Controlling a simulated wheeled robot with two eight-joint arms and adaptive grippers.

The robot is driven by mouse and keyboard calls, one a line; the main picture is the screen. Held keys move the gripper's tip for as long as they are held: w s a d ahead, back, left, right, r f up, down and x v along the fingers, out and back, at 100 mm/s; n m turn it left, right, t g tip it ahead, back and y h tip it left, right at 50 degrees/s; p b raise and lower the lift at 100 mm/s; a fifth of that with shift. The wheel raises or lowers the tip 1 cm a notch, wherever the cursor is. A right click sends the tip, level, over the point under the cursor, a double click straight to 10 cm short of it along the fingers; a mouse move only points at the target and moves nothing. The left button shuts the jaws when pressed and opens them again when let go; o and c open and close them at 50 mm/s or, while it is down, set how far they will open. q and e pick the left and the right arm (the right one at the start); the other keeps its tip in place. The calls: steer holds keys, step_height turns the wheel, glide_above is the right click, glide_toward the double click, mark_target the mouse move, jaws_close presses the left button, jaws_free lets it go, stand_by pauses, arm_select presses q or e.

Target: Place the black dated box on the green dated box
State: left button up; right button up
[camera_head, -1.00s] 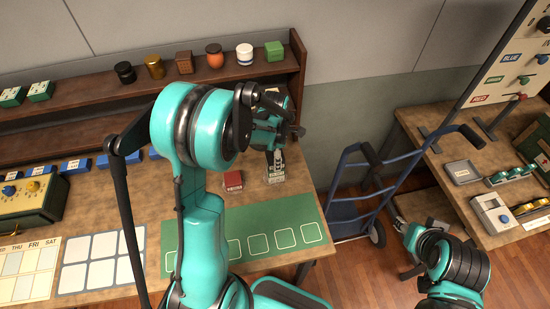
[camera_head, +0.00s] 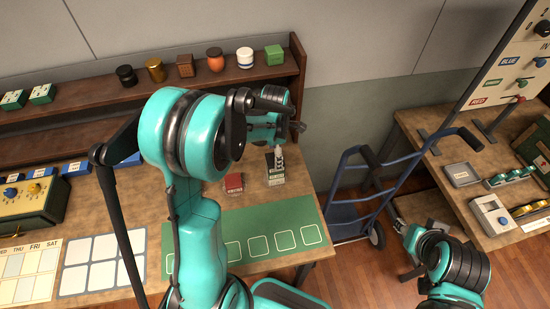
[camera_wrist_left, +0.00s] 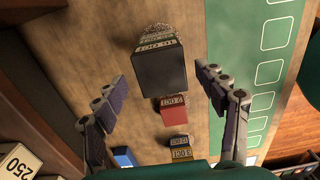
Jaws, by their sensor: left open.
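The black dated box (camera_wrist_left: 160,72) shows its dark top large in the left wrist view. Its pale numbered side faces the top of that picture. In the head view the black box (camera_head: 269,160) appears stacked on the green dated box (camera_head: 276,180), at the table's right end. The green box is mostly hidden from the wrist camera. My left gripper (camera_head: 280,146) is above the stack; in the wrist view its fingers (camera_wrist_left: 165,95) are wide open on either side, apart from the box. My right gripper (camera_head: 408,232) hangs low at the right, its jaws unclear.
A red dated box (camera_head: 233,182) stands left of the stack. Black (camera_wrist_left: 180,141) and yellow (camera_wrist_left: 181,154) dated boxes lie beyond it in the wrist view. A green mat (camera_head: 270,213) with empty squares lies in front. The shelf (camera_head: 215,80) stands behind; a blue hand truck (camera_head: 350,215) is at right.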

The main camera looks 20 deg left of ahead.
arm_select(q)
step_height(320, 180, up, 9)
steer(key=p, duration=0.1)
steer(key=s+d+r+m+t, duration=0.3)
steer(key=s+m, duration=0.4)
steer(key=m, duration=0.5)
steer(key=s+d+r+m+t, duration=0.3)
steer(key=s+m, duration=0.5)
steer(key=m, duration=0.5)
steer(key=shift+d+t, duration=0.3)
steer(key=shift+t, duration=0.3)
steer(key=shift+s, duration=0.1)
step_height(320, 180, down, 13)
steer(key=b, duration=1.2)
steer(key=shift+r, duration=0.2)
